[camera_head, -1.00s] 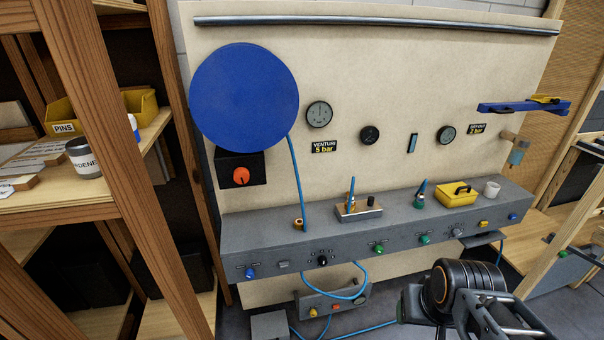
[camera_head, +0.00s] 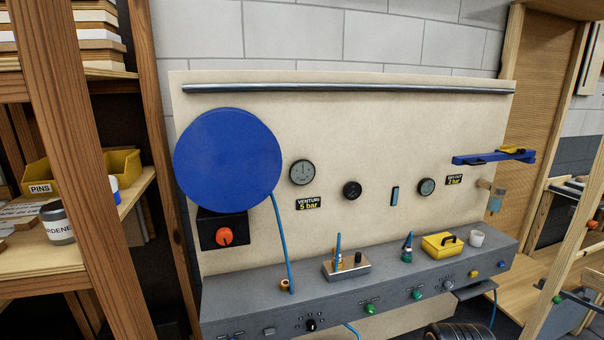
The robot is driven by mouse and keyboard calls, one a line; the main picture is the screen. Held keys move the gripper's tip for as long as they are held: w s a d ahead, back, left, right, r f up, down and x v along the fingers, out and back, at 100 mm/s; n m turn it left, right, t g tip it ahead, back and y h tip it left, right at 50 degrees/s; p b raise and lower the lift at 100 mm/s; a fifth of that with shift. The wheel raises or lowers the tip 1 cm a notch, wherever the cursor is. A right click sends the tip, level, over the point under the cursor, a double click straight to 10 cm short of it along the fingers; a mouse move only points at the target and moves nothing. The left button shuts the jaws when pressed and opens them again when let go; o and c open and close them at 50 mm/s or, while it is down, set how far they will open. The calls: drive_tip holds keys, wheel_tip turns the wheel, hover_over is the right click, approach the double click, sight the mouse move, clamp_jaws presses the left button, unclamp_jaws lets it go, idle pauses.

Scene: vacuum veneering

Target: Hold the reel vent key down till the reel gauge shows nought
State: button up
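The blue reel (camera_head: 227,160) is a large disc at the upper left of the cream board, with a blue hose (camera_head: 281,235) running down to the grey console. Right of it is a round dial gauge (camera_head: 302,172); its needle is too small to read. Two more dials, a dark one (camera_head: 352,190) and another gauge (camera_head: 426,187), sit further right. I cannot tell which gauge or key belongs to the reel. The console front (camera_head: 340,318) carries several knobs and keys, partly cut off at the lower left. Only a black ribbed part of my arm shows at the bottom edge; my gripper is out of view.
An orange knob (camera_head: 224,236) sits on a black box under the reel. On the console stand a metal block (camera_head: 346,270), a yellow box (camera_head: 441,246) and a white cup (camera_head: 477,238). A wooden shelf post (camera_head: 72,150) stands at left. A blue bracket (camera_head: 492,157) juts out at right.

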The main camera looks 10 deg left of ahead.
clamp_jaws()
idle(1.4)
